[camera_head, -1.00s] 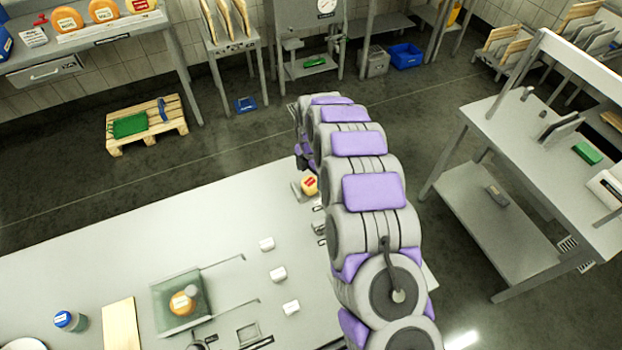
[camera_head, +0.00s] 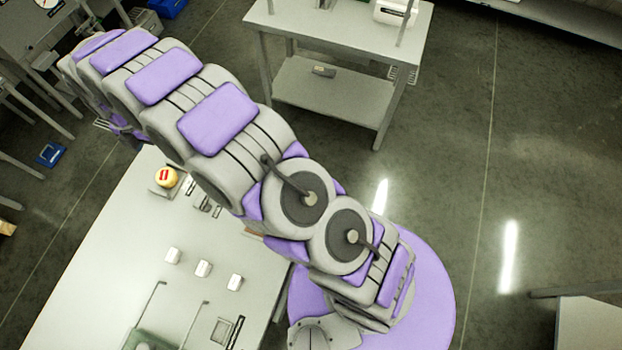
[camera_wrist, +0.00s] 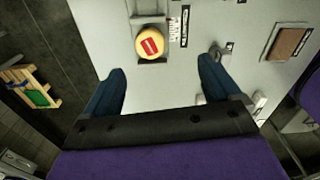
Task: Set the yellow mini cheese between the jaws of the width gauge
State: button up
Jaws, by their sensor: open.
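The yellow mini cheese (camera_head: 166,177), round with a red label on top, sits on a small grey fixture (camera_wrist: 152,60) near the table's far corner. The cheese also shows in the wrist view (camera_wrist: 149,42), beyond my fingertips. My gripper (camera_wrist: 162,66) is open and empty, its two dark blue fingers wide apart. The cheese lies ahead of the gap between them, apart from both. In the head view my gripper is hidden behind my arm. I cannot tell for sure which fixture is the width gauge, and no jaws show clearly.
The grey work table (camera_head: 110,250) also carries several white blocks (camera_head: 203,268) and thin rods. A brown pad (camera_wrist: 288,43) shows at right in the wrist view. A second table (camera_head: 340,30) stands across the floor. A wooden pallet (camera_wrist: 28,88) lies on the floor.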

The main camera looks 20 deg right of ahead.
jog(key=s+d+r+m, duration=0.4)
jog(key=d+r+m, duration=0.1)
jog(key=d, duration=0.4)
jog(key=s+d+r+m, duration=0.4)
jog(key=d+r+m, duration=0.15)
jog(key=d, duration=0.25)
jog(key=s+d+r+m, duration=0.4)
jog(key=d+r+m, duration=0.15)
jog(key=d, duration=0.35)
jog(key=s+d+m, duration=0.6)
jog(key=s+m, duration=0.1)
jog(key=s, duration=0.4)
jog(key=s+d+r+m+g, duration=0.1)
jog(key=s+d+m, duration=0.5)
jog(key=s, duration=0.5)
jog(key=shift+d+m, duration=0.4)
jog(key=shift+d, duration=0.2)
notch_tip(320, 180, down, 2)
jog(key=b, duration=0.2)
jog(key=shift+f+b, duration=0.25)
jog(key=shift+b, duration=0.05)
